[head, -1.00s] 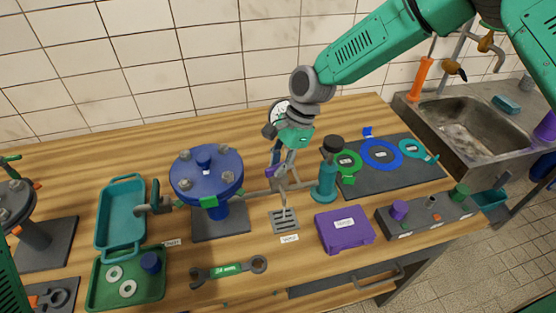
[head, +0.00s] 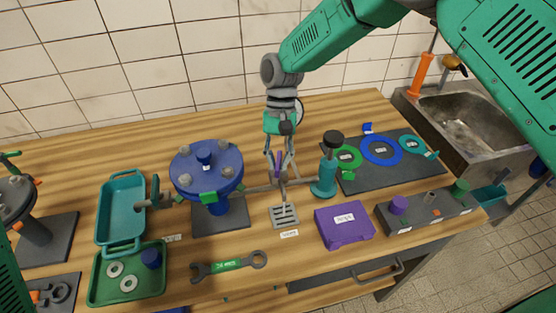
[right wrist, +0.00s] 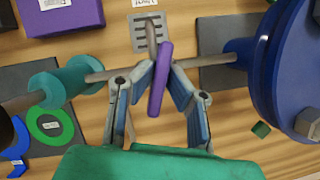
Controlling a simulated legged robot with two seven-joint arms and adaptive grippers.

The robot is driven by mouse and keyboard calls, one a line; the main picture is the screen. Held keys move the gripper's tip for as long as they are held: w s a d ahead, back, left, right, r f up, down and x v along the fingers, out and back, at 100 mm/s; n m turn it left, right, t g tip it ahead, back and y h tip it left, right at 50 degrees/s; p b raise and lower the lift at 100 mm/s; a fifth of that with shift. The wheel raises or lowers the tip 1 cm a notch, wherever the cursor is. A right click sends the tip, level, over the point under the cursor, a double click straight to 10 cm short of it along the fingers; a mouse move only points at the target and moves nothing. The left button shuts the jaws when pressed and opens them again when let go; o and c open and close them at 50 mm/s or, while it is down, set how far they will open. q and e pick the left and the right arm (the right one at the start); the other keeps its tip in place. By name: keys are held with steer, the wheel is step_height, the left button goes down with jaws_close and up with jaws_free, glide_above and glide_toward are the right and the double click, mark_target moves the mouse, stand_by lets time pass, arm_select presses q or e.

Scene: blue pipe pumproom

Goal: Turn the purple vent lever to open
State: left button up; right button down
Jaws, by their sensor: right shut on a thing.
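The purple vent lever (right wrist: 160,80) is a slim bar on a small valve in the grey pipe, between the blue flanged vessel (head: 206,172) and the teal fitting (head: 327,172). My right gripper (right wrist: 161,72) has its fingers on both sides of the lever and is shut on it. In the head view my right gripper (head: 280,172) points down at the pipe, and only a sliver of the purple lever (head: 278,164) shows between the fingers. The valve body is mostly hidden. My left gripper is not in view.
A floor-drain-like grate (head: 284,215) lies below the valve. A purple case (head: 344,226), a wrench (head: 229,265), a teal tray (head: 122,178) and a green tray (head: 94,288) lie around.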

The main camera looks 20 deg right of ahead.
steer(key=shift+w+r+n+h, duration=0.15)
steer(key=shift+n+h, duration=0.2)
steer(key=shift+n, duration=0.65)
steer(key=shift+w+n+h, duration=0.1)
steer(key=shift+n+h, duration=0.25)
steer(key=shift+n, duration=0.65)
steer(key=c, duration=1.6)
jaws_free()
steer(key=shift+s, duration=0.1)
steer(key=shift+w+r, duration=0.2)
steer(key=shift+r, duration=0.15)
steer(key=v, duration=1.1)
steer(key=shift+w, duration=0.25)
